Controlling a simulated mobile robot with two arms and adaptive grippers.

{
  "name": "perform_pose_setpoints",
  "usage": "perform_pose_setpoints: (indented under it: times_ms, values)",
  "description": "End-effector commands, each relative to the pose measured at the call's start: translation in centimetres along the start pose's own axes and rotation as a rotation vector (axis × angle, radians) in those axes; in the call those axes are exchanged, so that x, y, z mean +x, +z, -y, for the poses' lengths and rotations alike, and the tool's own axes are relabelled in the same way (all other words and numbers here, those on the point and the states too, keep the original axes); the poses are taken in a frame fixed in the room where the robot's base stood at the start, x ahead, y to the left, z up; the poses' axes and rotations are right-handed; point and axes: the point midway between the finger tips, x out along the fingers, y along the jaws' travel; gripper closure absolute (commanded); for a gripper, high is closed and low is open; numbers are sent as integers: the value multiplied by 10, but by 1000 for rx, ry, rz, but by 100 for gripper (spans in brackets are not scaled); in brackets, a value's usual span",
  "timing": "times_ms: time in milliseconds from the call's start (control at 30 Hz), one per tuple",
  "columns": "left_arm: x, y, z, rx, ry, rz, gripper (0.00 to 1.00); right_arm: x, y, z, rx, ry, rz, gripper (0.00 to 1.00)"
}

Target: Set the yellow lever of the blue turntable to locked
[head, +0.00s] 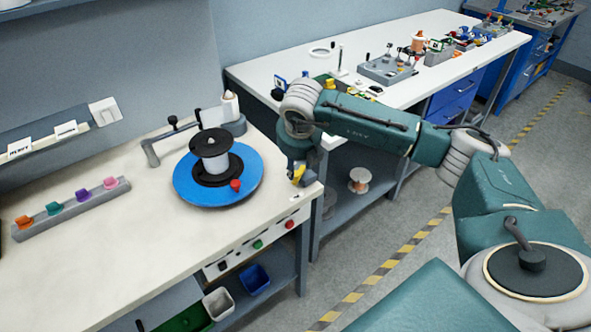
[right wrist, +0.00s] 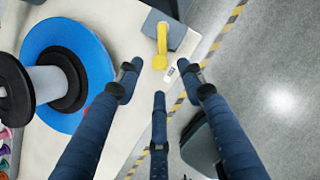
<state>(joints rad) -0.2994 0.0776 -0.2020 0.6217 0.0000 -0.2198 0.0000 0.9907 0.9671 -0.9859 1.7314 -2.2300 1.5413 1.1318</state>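The blue turntable (head: 252,172) lies on the light bench with a black-and-white spool (head: 214,163) on it; it also shows at the left of the right wrist view (right wrist: 97,62). The yellow lever (head: 299,174) is at the bench corner right of the turntable, partly covered by my gripper. In the right wrist view the lever (right wrist: 162,45) stands on a grey base, beside a small label. My right gripper (head: 293,168) is over this corner. Its fingers (right wrist: 166,88) are spread, with nothing between them, and the lever shows beyond their tips. My left gripper is out of view.
A red knob (head: 235,185) sits on the turntable's edge. A grey rack with coloured pieces (head: 70,207) lies at the left. A bent grey arm with a post (head: 152,152) is behind the turntable. Another white bench (head: 262,73) stands behind my right arm.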

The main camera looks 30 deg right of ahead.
Motion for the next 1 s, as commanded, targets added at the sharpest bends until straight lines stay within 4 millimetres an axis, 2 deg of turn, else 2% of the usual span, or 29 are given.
perform_pose_setpoints:
  times_ms: [100,300,433,700,767,900,1000]
  values:
    - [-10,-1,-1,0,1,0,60,21,-1,0,-1,-1,-5,61]
    - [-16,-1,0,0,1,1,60,49,-1,-1,-1,1,-3,61]
    - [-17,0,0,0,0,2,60,58,-1,-1,-2,1,-2,61]
    - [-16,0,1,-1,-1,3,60,60,-1,-1,-3,2,-1,61]
    - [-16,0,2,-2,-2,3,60,60,-1,-1,-3,2,-1,69]
    - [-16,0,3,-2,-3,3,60,60,0,-1,-3,2,0,97]
    - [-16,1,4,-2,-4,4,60,60,0,-1,-2,2,1,100]
